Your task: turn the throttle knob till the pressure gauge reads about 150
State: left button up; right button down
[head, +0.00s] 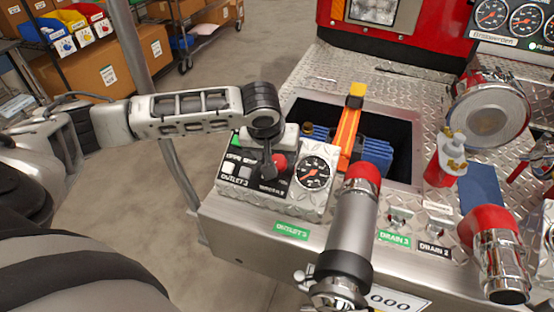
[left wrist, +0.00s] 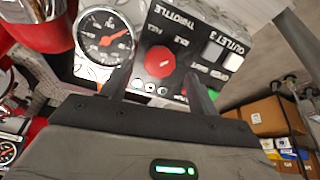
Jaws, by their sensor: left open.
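The red throttle knob (head: 279,162) sits on the black THROTTLE panel of a metal control box at the bumper's left end. It also shows in the left wrist view (left wrist: 160,62). The round pressure gauge (head: 313,173) is just right of the knob, with a black face and an orange needle; it is nearer in the left wrist view (left wrist: 103,38), but I cannot read its value. My left gripper (head: 268,168) is over the panel, pointing down. In the left wrist view its open fingers (left wrist: 160,68) lie on either side of the knob; I cannot tell whether they touch it.
A chrome nozzle with a red end (head: 350,235) stands close in front of the gauge. An open bin (head: 402,150) with blue hoses and an orange strap lies behind the box. A grey post (head: 140,50) rises at left.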

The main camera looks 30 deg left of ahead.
aim_at(277, 161)
pick_arm(q)
jog(key=shift+x, duration=2)
jog(key=c, duration=1)
jog(key=shift+o, duration=0.2)
